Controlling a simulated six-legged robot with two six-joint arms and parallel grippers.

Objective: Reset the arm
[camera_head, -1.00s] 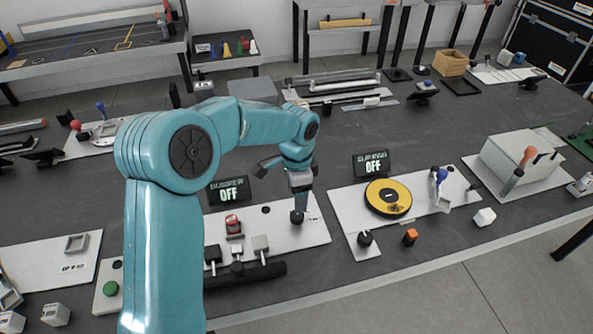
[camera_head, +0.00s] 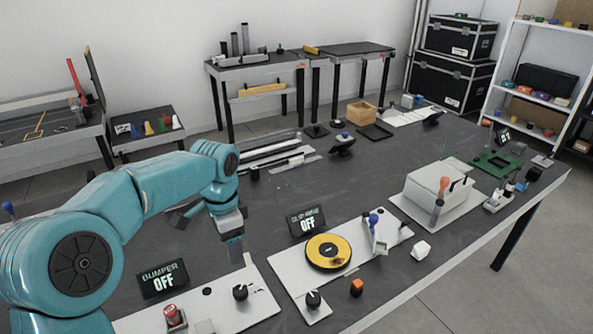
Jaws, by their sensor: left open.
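My left arm is teal and comes in from the lower left. Its gripper (camera_head: 236,250) hangs pointing down over the table, above the back edge of the white bumper panel, with its jaws open and nothing seen between them. The bumper panel (camera_head: 218,311) carries a black knob (camera_head: 240,292) and a red button (camera_head: 173,315). A small display (camera_head: 163,279) behind it reads "BUMPER OFF". My right gripper is not in view.
To the right is a panel with a yellow disc (camera_head: 329,252), a blue-tipped lever (camera_head: 374,220) and an "OFF" display (camera_head: 306,221). A white box (camera_head: 437,190) with an orange-handled lever stands farther right. An orange cube (camera_head: 356,287) and a white block (camera_head: 421,250) lie near the front edge.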

